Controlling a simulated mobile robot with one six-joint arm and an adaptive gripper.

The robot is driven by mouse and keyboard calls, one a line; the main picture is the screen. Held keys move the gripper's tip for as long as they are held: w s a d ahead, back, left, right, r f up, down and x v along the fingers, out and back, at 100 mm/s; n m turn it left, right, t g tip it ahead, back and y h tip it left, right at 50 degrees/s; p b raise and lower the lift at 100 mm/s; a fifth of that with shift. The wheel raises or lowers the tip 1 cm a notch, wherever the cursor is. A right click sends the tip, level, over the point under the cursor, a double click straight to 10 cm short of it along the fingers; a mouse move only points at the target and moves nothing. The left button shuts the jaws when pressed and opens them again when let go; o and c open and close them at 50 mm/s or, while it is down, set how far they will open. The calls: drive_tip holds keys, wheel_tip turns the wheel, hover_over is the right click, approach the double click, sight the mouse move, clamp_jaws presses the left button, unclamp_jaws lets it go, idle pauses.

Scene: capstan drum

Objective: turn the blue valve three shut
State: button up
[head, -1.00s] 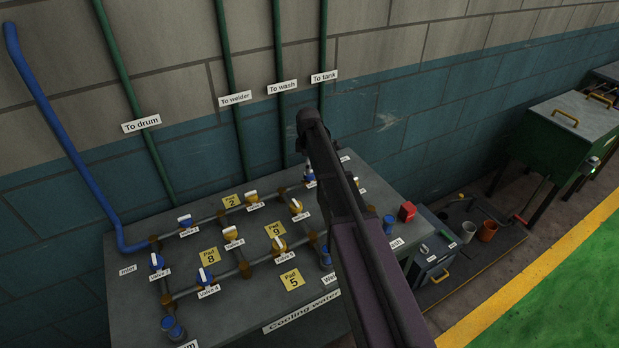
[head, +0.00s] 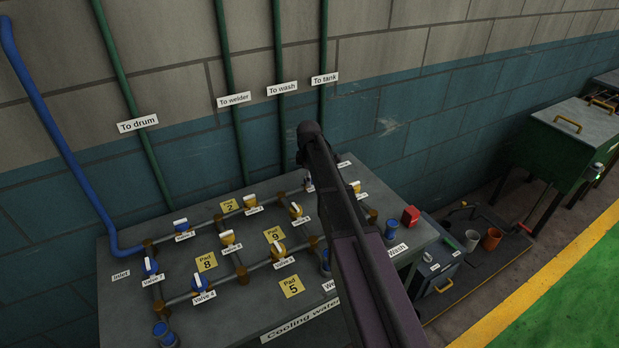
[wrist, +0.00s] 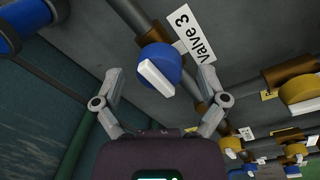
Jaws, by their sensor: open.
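In the wrist view the blue valve three (wrist: 160,68) is a round blue knob with a white bar handle, on a grey pipe beside its "Valve 3" label. The bar lies roughly along the pipe. My gripper (wrist: 161,74) is open and empty, with one finger on each side of the knob in the picture. I cannot tell how far the fingertips are above it, and no contact shows. In the head view my arm hides the gripper and most of the area around this valve.
The bench (head: 240,318) holds several other blue and yellow valves, such as valve 4 (head: 200,284), along the pipes. Green pipes (head: 237,150) rise along the wall behind.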

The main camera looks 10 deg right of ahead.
drive_tip(key=c, duration=1.2)
drive_tip(key=shift+o, duration=0.2)
drive_tip(key=shift+m, duration=0.3)
drive_tip(key=m, duration=0.7)
drive_tip(key=shift+m, duration=0.4)
drive_tip(key=m, duration=0.4)
drive_tip(key=shift+m+g+h, duration=0.3)
drive_tip(key=shift+g, duration=0.1)
drive_tip(key=m, duration=0.5)
